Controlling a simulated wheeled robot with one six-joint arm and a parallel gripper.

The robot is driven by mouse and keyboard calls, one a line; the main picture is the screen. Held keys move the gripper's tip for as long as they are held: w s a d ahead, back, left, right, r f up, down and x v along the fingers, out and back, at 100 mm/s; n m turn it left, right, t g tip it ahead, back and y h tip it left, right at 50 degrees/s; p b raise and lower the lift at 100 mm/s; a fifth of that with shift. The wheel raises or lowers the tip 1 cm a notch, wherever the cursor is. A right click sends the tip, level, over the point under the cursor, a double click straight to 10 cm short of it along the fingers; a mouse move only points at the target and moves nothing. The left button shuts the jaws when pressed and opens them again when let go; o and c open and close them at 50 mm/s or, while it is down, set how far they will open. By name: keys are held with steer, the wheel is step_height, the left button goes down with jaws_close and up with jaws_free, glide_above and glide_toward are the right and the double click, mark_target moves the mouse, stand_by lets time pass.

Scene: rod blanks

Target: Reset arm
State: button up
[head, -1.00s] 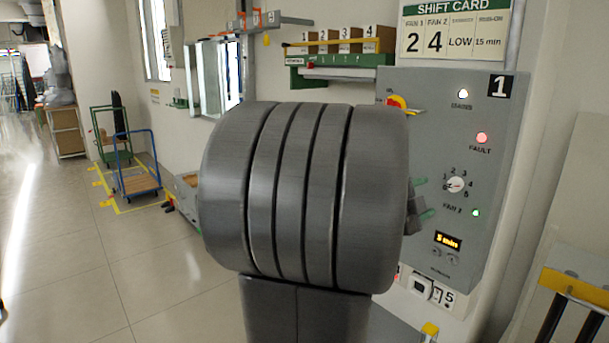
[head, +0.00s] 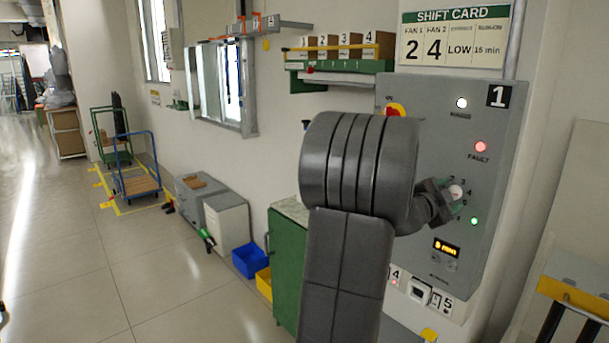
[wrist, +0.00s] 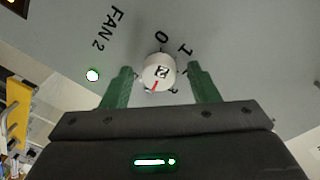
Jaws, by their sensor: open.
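My gripper (head: 455,197) is at the front of the grey control panel (head: 500,140), over the white FAN 2 dial (head: 456,191) and partly hiding its scale. In the wrist view the two green fingers of my gripper (wrist: 160,75) are open. The round white dial (wrist: 159,72) sits between the fingertips, with a visible gap on both sides. The dial has a red mark on its lower left. Numbers 0 and 1 show beside it; others are partly hidden. My dark arm fills the middle of the head view.
The panel has a white lamp (head: 461,103), a red FAULT lamp (head: 481,147), a green lamp (head: 474,221) and an amber display (head: 446,246). A shift card (head: 455,36) hangs above. A green cabinet (head: 287,265) stands behind my arm. Open floor lies left.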

steer(key=s+a+n, duration=0.5)
steer(key=a+n, duration=0.1)
steer(key=a, duration=0.1)
steer(key=shift+s+f+h, duration=0.15)
steer(key=shift+s+h, duration=0.05)
steer(key=shift+h, duration=0.1)
stand_by(0.3)
steer(key=shift+b, duration=0.3)
